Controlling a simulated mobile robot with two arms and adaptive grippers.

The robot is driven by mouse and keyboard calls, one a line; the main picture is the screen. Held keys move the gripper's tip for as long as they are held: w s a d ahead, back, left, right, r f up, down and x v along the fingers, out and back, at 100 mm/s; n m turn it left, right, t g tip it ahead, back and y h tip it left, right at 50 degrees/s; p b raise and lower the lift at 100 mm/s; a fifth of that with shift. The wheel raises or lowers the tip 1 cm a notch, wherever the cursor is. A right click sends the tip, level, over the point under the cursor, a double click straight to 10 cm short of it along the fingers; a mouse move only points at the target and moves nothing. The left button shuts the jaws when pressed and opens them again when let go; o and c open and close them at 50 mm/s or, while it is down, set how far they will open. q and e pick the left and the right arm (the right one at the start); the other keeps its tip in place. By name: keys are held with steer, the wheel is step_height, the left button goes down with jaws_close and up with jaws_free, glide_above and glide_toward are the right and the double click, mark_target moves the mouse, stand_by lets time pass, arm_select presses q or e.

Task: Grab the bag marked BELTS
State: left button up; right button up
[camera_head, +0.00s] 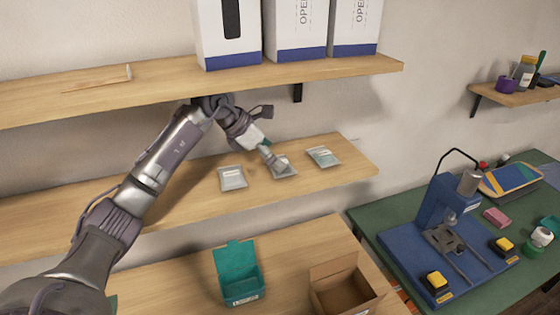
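Several small silvery bags lie on the middle wooden shelf: a left bag (232,179), a middle bag (287,170) and a right bag (323,156). Their labels are too small to read, so I cannot tell which is marked BELTS. My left gripper (275,163) reaches down from the upper left to the middle bag and covers part of it. I cannot tell whether its fingers are open or shut, or whether they hold the bag. My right gripper is not in view.
An upper shelf (180,84) with white boxes (228,45) overhangs the bags. Below, a table holds a teal bin (237,280) and an open cardboard box (343,292). A green bench (400,222) with a blue press (440,205) stands at the right.

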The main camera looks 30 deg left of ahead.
arm_select(q)
steer(key=shift+x, duration=1.2)
steer(key=shift+s+a, duration=0.15)
steer(key=shift+a, duration=0.05)
steer(key=c, duration=0.9)
